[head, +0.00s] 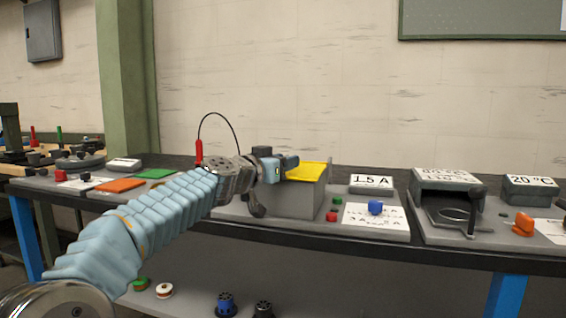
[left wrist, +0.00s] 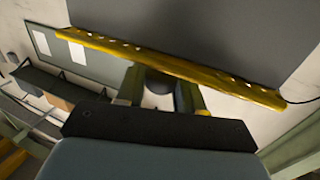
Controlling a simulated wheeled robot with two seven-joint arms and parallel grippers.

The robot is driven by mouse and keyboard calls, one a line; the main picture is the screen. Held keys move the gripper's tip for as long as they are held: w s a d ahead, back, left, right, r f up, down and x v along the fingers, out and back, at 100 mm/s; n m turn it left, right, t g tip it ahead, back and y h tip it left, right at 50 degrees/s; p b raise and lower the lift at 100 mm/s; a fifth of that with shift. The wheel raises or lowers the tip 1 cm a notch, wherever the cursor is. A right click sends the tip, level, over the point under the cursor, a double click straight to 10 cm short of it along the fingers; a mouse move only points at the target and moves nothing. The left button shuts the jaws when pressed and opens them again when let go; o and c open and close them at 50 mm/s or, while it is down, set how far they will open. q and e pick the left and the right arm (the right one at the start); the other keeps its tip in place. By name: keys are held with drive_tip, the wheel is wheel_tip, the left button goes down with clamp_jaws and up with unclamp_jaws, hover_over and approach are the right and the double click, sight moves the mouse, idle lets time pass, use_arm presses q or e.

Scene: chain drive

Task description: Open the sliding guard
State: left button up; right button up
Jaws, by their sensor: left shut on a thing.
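The sliding guard (head: 309,172) shows as a yellow panel on top of a grey box-shaped housing (head: 300,199) on the bench. In the left wrist view its yellow perforated edge (left wrist: 185,74) runs slantwise across the picture, beside a broad grey surface. My left gripper (head: 291,163) is at the left end of the yellow panel. In the left wrist view its two fingers (left wrist: 161,92) are on either side of a dark rounded knob (left wrist: 158,82) by the yellow edge, and they are shut on it. My gripper and forearm hide the left side of the housing. My right gripper is not in view.
A 1.5 A display box (head: 371,183), a blue knob (head: 375,207) and red and green buttons sit right of the housing. A dark open-fronted unit (head: 446,186) stands farther right. A red-handled probe with a black cable (head: 198,151) is behind my forearm.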

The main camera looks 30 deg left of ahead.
use_arm(q)
clamp_jaws()
drive_tip(key=w, duration=0.2)
drive_tip(key=w+a+p, duration=0.1)
drive_tip(key=w, duration=0.1)
drive_tip(key=o, duration=0.9)
unclamp_jaws()
drive_tip(key=shift+o, duration=0.2)
drive_tip(key=shift+s, duration=0.1)
